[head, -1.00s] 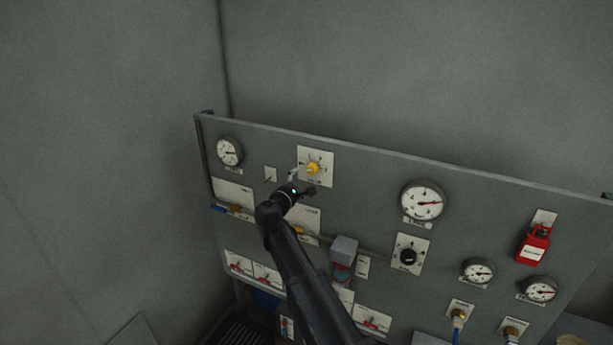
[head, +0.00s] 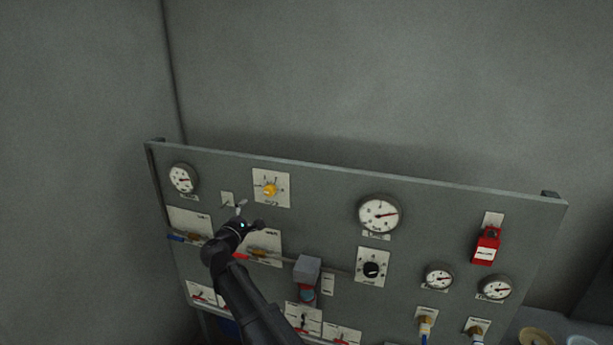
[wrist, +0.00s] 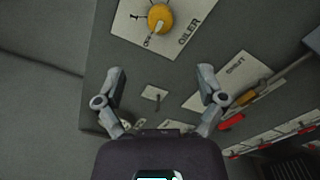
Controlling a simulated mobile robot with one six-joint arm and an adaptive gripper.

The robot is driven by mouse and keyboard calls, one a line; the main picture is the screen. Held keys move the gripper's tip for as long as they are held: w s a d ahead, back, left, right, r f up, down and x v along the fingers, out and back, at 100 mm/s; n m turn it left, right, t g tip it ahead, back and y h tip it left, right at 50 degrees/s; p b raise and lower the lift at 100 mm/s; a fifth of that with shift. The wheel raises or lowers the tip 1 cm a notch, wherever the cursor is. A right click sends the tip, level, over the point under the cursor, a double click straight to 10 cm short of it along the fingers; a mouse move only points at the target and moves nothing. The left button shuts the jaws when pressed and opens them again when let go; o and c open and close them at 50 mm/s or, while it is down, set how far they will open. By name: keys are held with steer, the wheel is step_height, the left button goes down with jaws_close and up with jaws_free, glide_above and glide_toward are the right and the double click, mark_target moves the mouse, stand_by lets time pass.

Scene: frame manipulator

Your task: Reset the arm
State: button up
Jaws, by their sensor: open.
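My gripper (head: 250,215) is in front of the upper left part of the grey panel (head: 320,190), just below and left of the yellow knob (head: 270,189). In the wrist view my gripper (wrist: 160,88) has its two fingers spread wide apart with nothing between them. The yellow knob (wrist: 160,18) on its white plate shows beyond the fingertips, apart from them. A small plate with a toggle (wrist: 153,94) shows in the gap between the fingers, on the panel behind. My arm hides part of the panel's lower left.
The panel carries a large gauge (head: 379,215), a black knob (head: 371,269), a red lockout tag (head: 486,246), a grey box (head: 307,270) and several smaller gauges and valves. Bare grey walls (head: 350,70) stand behind and to the left. The space above the panel is clear.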

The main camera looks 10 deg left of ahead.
steer(key=d+f+m+g+h+b, duration=0.2)
steer(key=d+f+m+g+b, duration=0.3)
steer(key=d, duration=0.6)
steer(key=w+d+f+m+g+h+b, duration=0.1)
steer(key=d+f+m, duration=0.2)
steer(key=d+f, duration=0.65)
steer(key=d+f+m+g+h+b, duration=0.25)
steer(key=d+f+m, duration=0.2)
steer(key=d, duration=0.75)
steer(key=s+d+f+m+g+y+b, duration=0.7)
steer(key=s+d+f+m+g+b, duration=0.2)
steer(key=s+d+f, duration=0.9)
steer(key=d+f+m+b, duration=0.1)
steer(key=d+b, duration=0.1)
steer(key=shift+s+f+m+b, duration=0.3)
steer(key=shift+s+f+m, duration=0.05)
